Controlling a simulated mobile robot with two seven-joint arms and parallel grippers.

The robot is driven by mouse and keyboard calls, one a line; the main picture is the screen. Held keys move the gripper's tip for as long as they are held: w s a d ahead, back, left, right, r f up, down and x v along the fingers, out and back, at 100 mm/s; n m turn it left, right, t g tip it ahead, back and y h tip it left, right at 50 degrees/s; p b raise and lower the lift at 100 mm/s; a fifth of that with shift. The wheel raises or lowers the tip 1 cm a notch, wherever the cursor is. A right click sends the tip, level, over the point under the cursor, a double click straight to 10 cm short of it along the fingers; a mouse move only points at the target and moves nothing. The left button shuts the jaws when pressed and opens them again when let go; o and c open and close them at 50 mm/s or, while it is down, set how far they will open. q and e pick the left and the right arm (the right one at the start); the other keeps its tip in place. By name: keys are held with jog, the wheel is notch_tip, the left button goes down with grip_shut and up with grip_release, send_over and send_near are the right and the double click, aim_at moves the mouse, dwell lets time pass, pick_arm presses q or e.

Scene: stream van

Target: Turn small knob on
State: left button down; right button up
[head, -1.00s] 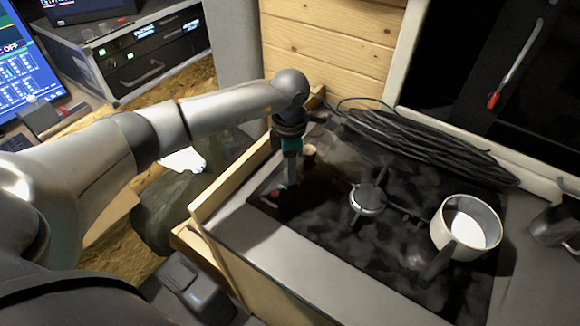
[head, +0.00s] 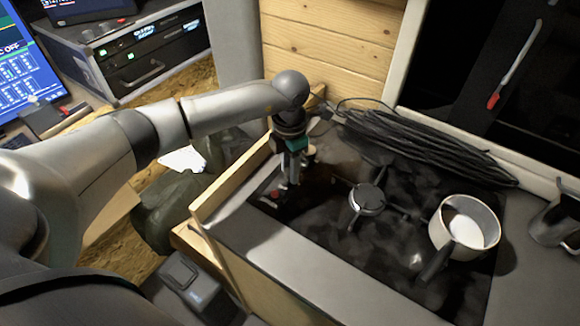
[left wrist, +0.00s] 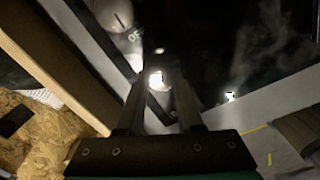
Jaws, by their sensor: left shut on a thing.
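The cooktop (head: 330,228) has a black glass surface. My left gripper (head: 289,184) points straight down at its left end. In the left wrist view, my two fingers (left wrist: 160,78) stand either side of a small, brightly lit round knob (left wrist: 157,82) and are shut on it. The fingers largely hide this knob in the head view. A second pale knob (head: 309,153) stands just behind the gripper; a larger pale round shape (left wrist: 113,15) shows in the wrist view. A small red spot (head: 276,193) lies left of the fingertips. My right gripper is out of view.
A burner (head: 368,198) is right of the gripper. A pot with white contents (head: 440,235) stands on the cooktop's right side. A coiled black cable (head: 425,148) lies along the back. A wooden edge (head: 232,182) borders the left side.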

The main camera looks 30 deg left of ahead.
pick_arm(q)
jog(key=c, duration=0.6)
grip_release()
jog(key=shift+o, duration=0.2)
jog(key=shift+r, duration=0.1)
notch_tip(320, 180, up, 15)
